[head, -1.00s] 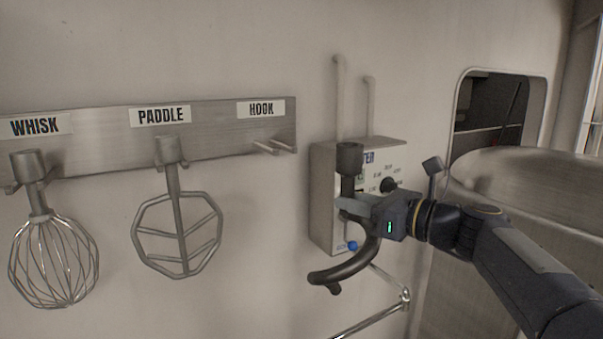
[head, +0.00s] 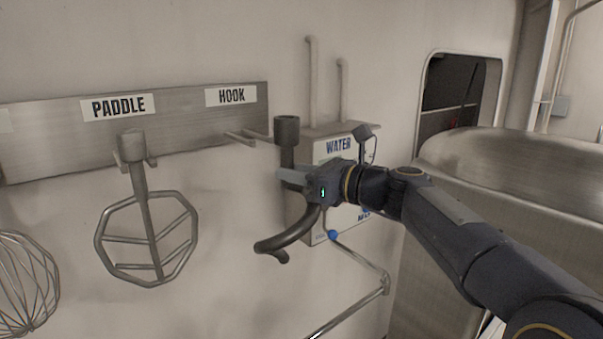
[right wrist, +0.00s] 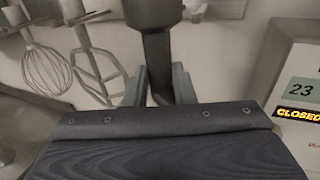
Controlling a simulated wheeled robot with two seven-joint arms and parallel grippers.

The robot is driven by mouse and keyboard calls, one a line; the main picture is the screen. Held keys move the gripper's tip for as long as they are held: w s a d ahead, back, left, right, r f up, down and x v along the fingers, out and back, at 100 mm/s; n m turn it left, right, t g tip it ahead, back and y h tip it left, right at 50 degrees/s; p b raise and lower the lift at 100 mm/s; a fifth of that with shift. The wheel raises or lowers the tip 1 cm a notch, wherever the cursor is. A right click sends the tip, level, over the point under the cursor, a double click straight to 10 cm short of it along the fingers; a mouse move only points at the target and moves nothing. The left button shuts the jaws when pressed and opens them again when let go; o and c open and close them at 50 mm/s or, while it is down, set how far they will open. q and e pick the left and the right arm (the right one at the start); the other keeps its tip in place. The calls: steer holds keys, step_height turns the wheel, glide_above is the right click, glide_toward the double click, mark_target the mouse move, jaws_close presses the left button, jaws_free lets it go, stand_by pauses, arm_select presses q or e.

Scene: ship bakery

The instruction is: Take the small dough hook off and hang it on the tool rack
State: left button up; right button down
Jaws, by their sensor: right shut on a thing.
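The small dough hook (head: 287,238) is dark grey with a thick round collar at its top and a curved lower end. My right gripper (head: 292,178) is shut on its shank and holds it upright, in front of the water box. In the right wrist view the shank (right wrist: 157,60) stands between the two fingers (right wrist: 158,88). The tool rack (head: 190,125) is a steel strip on the wall. Its peg pair (head: 240,137) under the HOOK label (head: 231,96) is empty and lies just left of the hook's collar, with a gap between. My left gripper is not in view.
A paddle (head: 147,225) hangs on the rack under its label, and a whisk (head: 22,285) is at the far left. The water box (head: 315,215) with pipes is behind my gripper. A large steel bowl or drum (head: 510,165) stands at right.

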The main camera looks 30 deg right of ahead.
steer(key=shift+w+a+r+p, duration=0.15)
steer(key=shift+w+p, duration=0.5)
steer(key=shift+w, duration=1.35)
